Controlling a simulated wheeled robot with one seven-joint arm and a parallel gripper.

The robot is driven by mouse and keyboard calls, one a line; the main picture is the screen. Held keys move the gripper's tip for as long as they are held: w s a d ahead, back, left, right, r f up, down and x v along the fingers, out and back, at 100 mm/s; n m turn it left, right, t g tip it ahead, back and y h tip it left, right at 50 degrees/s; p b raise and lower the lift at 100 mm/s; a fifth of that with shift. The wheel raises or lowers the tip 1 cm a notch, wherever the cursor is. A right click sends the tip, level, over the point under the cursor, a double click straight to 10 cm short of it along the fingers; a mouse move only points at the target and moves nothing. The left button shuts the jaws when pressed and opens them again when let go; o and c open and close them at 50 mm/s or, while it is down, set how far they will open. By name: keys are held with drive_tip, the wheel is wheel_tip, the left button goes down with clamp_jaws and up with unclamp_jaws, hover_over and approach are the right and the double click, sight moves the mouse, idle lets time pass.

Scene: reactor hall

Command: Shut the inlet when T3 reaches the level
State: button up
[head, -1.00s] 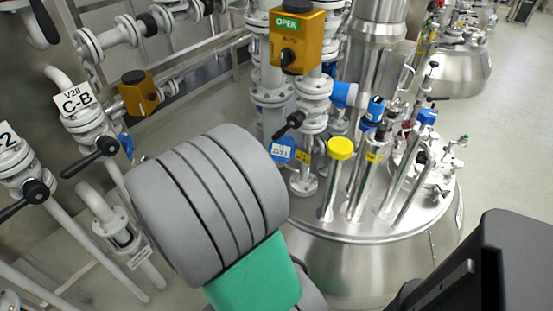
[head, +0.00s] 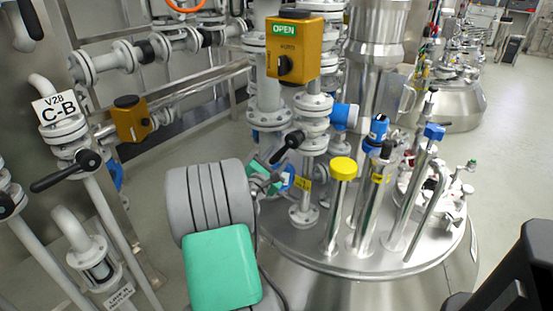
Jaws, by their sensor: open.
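An orange actuator box (head: 292,46) with a green OPEN sign and a black knob sits at top centre on the white piping. Below it, a hand valve with a black lever (head: 287,147) is on the vertical pipe above the steel vessel (head: 350,262). No T3 label or level reading can be made out. My arm, with grey ribbed and green links, stands in front of the piping, left of the vessel. It partly covers a blue round part beside the pipe.
A valve tagged V28 C-B (head: 59,108), with a black lever, is at left. A second orange actuator (head: 131,119) stands beside it. A yellow-capped tube (head: 343,170) and several other tubes rise from the vessel lid. Open floor (head: 512,130) lies at right.

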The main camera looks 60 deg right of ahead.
drive_tip(key=shift+c, duration=0.4)
clamp_jaws()
idle(0.9)
